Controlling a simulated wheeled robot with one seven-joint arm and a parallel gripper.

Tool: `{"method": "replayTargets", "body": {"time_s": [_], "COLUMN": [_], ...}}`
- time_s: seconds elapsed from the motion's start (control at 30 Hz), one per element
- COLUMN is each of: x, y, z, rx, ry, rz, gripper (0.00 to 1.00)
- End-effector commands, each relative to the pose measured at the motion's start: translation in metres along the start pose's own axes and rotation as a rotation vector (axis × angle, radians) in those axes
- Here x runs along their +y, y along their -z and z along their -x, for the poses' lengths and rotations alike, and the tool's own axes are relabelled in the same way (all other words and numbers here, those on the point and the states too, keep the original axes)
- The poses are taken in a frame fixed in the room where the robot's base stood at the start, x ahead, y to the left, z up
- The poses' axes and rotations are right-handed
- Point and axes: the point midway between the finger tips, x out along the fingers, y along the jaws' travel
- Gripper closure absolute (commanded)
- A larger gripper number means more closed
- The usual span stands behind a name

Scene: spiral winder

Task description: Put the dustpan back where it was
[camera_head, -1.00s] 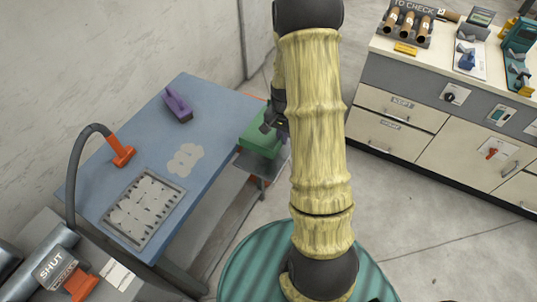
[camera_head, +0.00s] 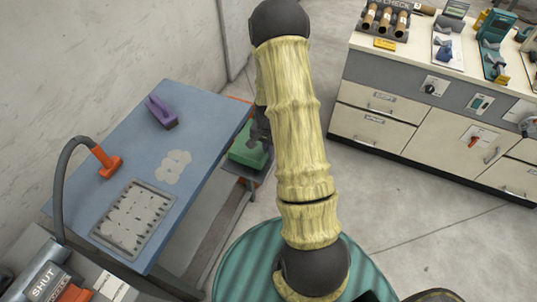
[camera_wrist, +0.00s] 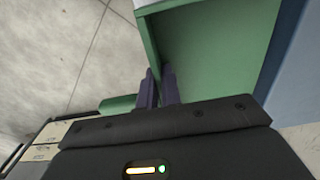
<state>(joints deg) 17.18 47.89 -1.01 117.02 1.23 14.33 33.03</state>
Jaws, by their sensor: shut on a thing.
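The green dustpan (camera_head: 248,148) is at the right edge of the blue table, partly hidden behind my arm in the head view. In the wrist view its pan (camera_wrist: 205,45) fills the upper middle, and a green piece, seemingly its handle (camera_wrist: 117,104), shows left of the fingers. My gripper (camera_wrist: 160,88) is shut on the dustpan, its two dark fingers close together. It also shows in the head view (camera_head: 262,135), mostly hidden by my arm. I cannot tell whether the dustpan touches the shelf below it.
The blue table (camera_head: 205,115) holds a purple brush (camera_head: 161,112), an orange-ended hose (camera_head: 106,160) and a grey perforated tray (camera_head: 133,218). A grey shelf (camera_head: 245,171) sits low beside it. A cabinet with drawers (camera_head: 375,115) stands right; the floor between is clear.

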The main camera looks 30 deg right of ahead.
Motion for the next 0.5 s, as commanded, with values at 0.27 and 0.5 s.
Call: {"method": "replayTargets", "body": {"time_s": [0.27, 0.5], "x": [0.001, 0.0], "y": [-0.001, -0.001], "z": [-0.015, -0.041], "rx": [-0.004, -0.002], "ry": [-0.002, -0.001], "rz": [0.0, 0.001], "gripper": [1.0, 1.0]}}
